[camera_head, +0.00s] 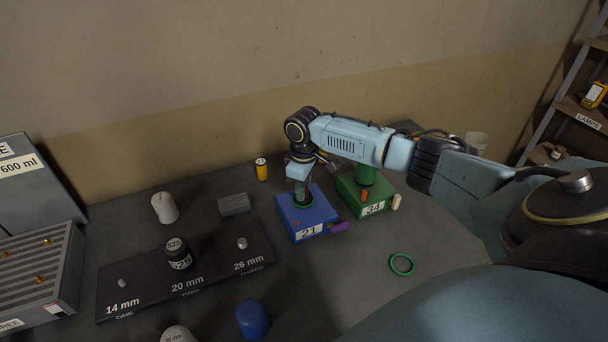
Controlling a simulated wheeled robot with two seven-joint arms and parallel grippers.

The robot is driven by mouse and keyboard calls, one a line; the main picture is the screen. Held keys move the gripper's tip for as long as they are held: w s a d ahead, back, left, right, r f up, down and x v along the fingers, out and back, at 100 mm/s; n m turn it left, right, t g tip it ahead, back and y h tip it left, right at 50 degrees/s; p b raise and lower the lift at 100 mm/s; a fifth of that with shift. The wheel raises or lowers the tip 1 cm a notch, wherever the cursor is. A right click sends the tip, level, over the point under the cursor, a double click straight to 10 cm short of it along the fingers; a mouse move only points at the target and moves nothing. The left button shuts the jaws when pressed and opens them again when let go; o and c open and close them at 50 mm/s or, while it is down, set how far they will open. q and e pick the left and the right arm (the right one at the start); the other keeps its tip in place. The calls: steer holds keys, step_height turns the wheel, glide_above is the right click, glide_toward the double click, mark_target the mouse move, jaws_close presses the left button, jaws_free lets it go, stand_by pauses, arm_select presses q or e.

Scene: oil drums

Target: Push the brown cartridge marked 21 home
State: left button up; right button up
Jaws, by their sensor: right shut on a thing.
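The blue block marked 21 (321,222) stands on the dark table, with a green ring (304,205) around the socket on its top. My right gripper (300,193) reaches down over this ring from the arm that comes in from the right. It is shut on a dark, narrow piece standing at the socket, which looks like the brown cartridge. The gripper hides most of this piece, and I cannot tell how deep it sits or read a mark on it. My left gripper is not in view.
Close on the right is a green block marked 34 (375,209) with a green cylinder (367,175). A purple piece (339,227) lies before the blue block. A loose green ring (402,264), a black weight tray (135,299) and a yellow can (262,169) are nearby.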

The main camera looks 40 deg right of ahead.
steer(key=shift+s+a+f, duration=0.15)
steer(key=shift+s+f, duration=0.15)
steer(key=shift+f, duration=0.35)
steer(key=shift+s+a+f, duration=0.15)
steer(key=shift+s+f, duration=0.1)
steer(key=shift+f, duration=0.35)
steer(key=o, duration=1.2)
steer(key=shift+d, duration=0.1)
steer(key=shift+w+r+p, duration=0.25)
steer(key=shift+r+p, duration=0.5)
steer(key=shift+p, duration=0.1)
steer(key=r+p, duration=0.4)
steer(key=shift+w+d+r+p, duration=0.2)
steer(key=shift+w+r+p, duration=0.1)
steer(key=shift+r, duration=0.1)
steer(key=r, duration=0.3)
steer(key=shift+d+r, duration=0.25)
steer(key=shift+d, duration=0.1)
steer(key=shift+r, duration=0.35)
